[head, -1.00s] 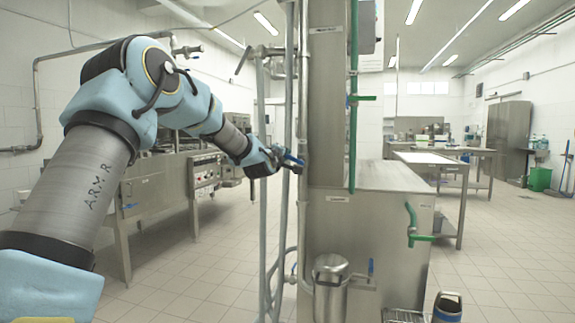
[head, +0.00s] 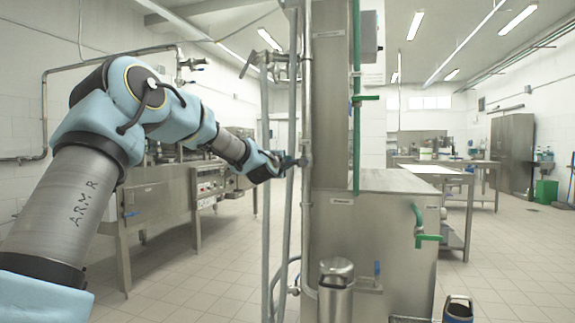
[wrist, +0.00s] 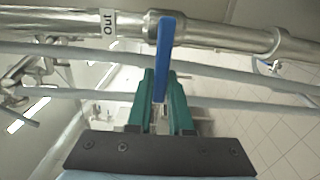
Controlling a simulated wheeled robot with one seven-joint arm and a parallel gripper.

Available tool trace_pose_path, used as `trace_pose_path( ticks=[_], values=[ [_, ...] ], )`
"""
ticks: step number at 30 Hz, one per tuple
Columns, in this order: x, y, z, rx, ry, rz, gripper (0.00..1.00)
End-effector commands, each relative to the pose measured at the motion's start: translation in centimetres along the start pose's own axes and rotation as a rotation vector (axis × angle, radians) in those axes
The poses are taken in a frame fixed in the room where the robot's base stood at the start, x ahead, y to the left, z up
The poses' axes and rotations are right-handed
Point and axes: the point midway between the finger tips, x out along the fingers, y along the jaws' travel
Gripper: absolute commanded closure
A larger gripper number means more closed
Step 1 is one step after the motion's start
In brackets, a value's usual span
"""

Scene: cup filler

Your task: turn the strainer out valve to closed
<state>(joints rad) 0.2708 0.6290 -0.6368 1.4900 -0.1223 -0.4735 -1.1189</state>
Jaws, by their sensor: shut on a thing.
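The strainer out valve has a blue lever handle (wrist: 166,40), seen in the wrist view beside a white label reading "Out" (wrist: 108,23). The handle lies across the steel pipe (wrist: 220,37) in that view. My gripper (wrist: 160,88) has green fingers on both sides of the handle's near end and is shut on it. In the head view my gripper (head: 281,164) is at the vertical pipes left of the steel column, and the handle is mostly hidden there.
Thin grey pipes (wrist: 70,92) run close to the valve. The steel column (head: 333,120) stands just right of my gripper. A steel canister (head: 336,285) is below. Steel equipment (head: 160,195) stands behind the arm, with open tiled floor between.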

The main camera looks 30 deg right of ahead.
Motion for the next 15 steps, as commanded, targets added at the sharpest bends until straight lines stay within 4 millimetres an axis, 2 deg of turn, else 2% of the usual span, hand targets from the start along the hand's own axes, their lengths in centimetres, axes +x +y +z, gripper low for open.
trace_pose_path(
  ticks=[6,7,15],
  values=[
    [0.00,-0.20,-0.06,-0.003,0.001,-0.004,1.00],
    [0.01,-0.20,-0.06,-0.003,0.001,-0.004,0.80],
    [0.00,-0.13,-0.03,-0.001,0.000,-0.002,0.51]
  ],
)
